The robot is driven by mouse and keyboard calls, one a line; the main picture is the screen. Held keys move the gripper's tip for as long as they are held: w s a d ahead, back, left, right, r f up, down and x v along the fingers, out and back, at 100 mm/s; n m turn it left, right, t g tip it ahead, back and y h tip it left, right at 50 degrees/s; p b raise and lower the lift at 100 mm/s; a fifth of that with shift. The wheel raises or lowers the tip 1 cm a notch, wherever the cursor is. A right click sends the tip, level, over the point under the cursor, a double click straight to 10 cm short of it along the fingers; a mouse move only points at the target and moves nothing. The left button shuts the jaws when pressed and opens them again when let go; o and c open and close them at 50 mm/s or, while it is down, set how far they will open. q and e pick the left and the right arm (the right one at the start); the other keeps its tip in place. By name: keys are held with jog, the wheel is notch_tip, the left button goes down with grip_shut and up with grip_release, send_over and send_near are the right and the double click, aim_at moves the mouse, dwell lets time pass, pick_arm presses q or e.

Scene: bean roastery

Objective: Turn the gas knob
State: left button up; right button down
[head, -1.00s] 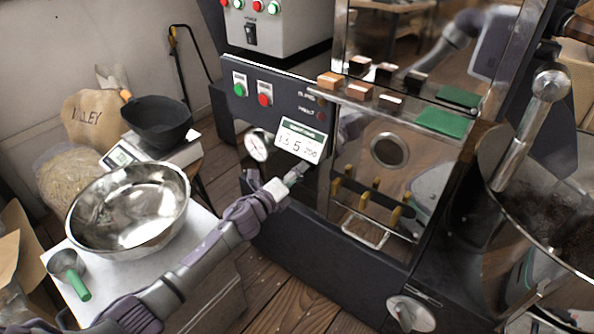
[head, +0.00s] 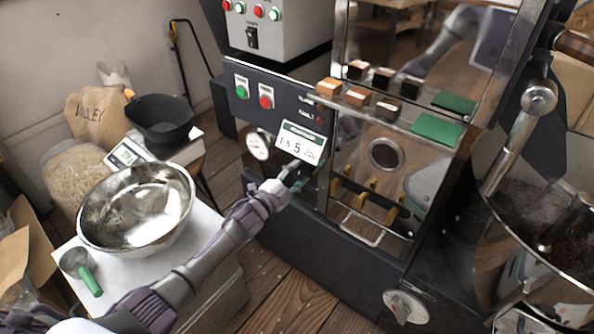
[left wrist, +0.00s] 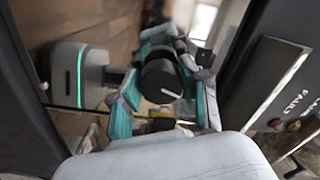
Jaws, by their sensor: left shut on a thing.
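The gas knob (left wrist: 161,80) is black and round with a pale line on its face. In the left wrist view it sits between the teal fingers of my left gripper (left wrist: 163,98), which is shut on it. In the head view my left gripper (head: 292,174) reaches the front of the dark roaster (head: 330,236), just below the card with numbers (head: 301,142). The knob is hidden there by the gripper. My right gripper is not in view.
A round gauge (head: 258,146) is left of the card. A pale dial (head: 406,307) is low on the roaster. A steel bowl (head: 137,207) and a green-handled scoop (head: 80,270) stand on the white-topped cabinet.

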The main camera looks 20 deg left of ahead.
pick_arm(q)
jog(key=shift+f+n+p, duration=0.15)
jog(key=shift+n+p, duration=0.4)
jog(key=shift+n, duration=1.35)
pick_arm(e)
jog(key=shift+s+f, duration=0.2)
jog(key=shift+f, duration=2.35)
pick_arm(q)
jog(key=o, duration=1.1)
jog(key=shift+o, duration=0.2)
jog(key=v, duration=1.2)
